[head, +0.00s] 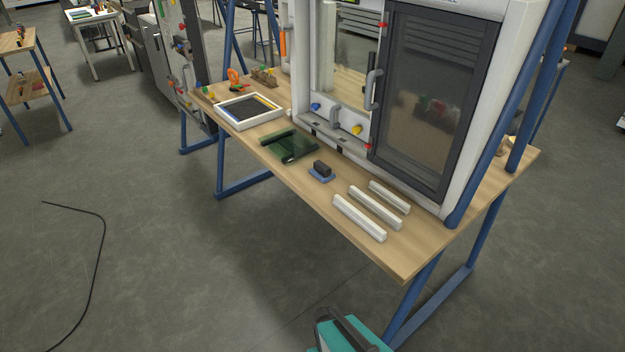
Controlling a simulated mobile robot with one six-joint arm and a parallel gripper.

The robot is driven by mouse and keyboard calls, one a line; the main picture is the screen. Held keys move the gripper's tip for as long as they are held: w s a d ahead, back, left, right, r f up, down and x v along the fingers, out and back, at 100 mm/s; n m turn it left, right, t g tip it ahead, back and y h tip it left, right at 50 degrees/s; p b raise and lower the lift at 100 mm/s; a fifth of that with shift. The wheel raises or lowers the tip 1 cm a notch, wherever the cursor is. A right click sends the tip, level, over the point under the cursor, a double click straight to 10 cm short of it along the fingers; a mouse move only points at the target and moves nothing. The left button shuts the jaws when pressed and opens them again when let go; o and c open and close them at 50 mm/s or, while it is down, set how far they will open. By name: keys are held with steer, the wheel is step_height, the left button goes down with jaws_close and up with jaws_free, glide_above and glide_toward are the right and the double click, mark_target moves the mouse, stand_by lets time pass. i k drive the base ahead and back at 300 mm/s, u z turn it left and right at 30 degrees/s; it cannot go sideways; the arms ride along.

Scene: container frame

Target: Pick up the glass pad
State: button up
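A dark green, see-through flat piece (291,147), which looks like the glass pad, lies on the wooden workbench (405,262) in front of the white cabinet. A darker strip runs along its far-left side and a rounded shape shows at its near edge; I cannot tell whether these are parts of it. Nothing holds it. My gripper cannot be made out in the head view.
A black block on a blue base (321,178) and three white bars (359,218) lie right of the pad. A white-framed tray (222,112) lies left. The cabinet (478,110) with its dark glazed door closes off the back. Open floor (160,250) lies in front.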

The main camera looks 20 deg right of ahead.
mark_target(323, 173)
steer(key=u, duration=0.25)
steer(key=k, duration=0.55)
steer(key=u, duration=0.85)
steer(key=k, duration=0.7)
steer(key=u, duration=0.85)
steer(key=i, duration=1.35)
steer(key=z, duration=0.75)
steer(key=i, duration=0.8)
steer(key=z, duration=0.4)
